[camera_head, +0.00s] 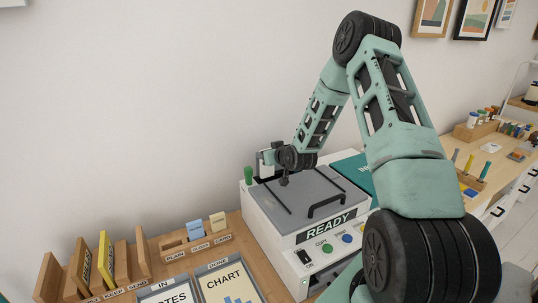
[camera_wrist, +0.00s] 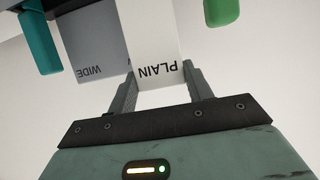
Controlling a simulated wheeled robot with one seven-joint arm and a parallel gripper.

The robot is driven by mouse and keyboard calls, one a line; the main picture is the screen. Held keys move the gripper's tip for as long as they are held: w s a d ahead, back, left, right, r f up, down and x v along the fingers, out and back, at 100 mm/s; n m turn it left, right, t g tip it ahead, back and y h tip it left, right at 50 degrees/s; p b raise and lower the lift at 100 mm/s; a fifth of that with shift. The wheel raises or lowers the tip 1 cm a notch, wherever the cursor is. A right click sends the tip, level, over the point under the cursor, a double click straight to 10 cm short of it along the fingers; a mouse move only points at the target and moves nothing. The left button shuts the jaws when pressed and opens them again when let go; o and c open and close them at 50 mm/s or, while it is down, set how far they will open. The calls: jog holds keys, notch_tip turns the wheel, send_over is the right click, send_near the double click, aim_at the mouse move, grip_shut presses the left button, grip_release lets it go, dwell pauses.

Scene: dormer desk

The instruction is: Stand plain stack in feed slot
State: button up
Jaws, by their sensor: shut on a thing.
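My gripper (camera_wrist: 161,78) is shut on the white plain stack (camera_wrist: 150,40), marked PLAIN, which stands between its fingers in the wrist view. In the head view my gripper (camera_head: 266,158) is at the back left of the white machine (camera_head: 272,228), partly hidden by my wrist. A grey-blue panel marked WIDE (camera_wrist: 92,48) is beside and behind the stack in the wrist view. A green post (camera_head: 248,176) stands at the machine's back left corner. I cannot tell whether the stack's far end is inside a slot.
The machine has a grey lid with a black handle (camera_head: 325,204) and a READY sign (camera_head: 326,226). A wooden sorter (camera_head: 176,246) at left holds a blue card (camera_head: 195,230) and a cream card (camera_head: 217,222); its PLAIN place looks empty. A teal part (camera_wrist: 40,42) shows in the wrist view.

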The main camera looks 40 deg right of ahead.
jog(key=shift+f+b, duration=2.7)
jog(key=shift+b, duration=0.1)
jog(key=shift+r, duration=0.1)
jog(key=shift+r+p, duration=1.35)
jog(key=shift+r, duration=1)
jog(key=shift+b, duration=0.7)
dwell(0.9)
jog(key=shift+f+b, duration=1.05)
jog(key=shift+f, duration=0.1)
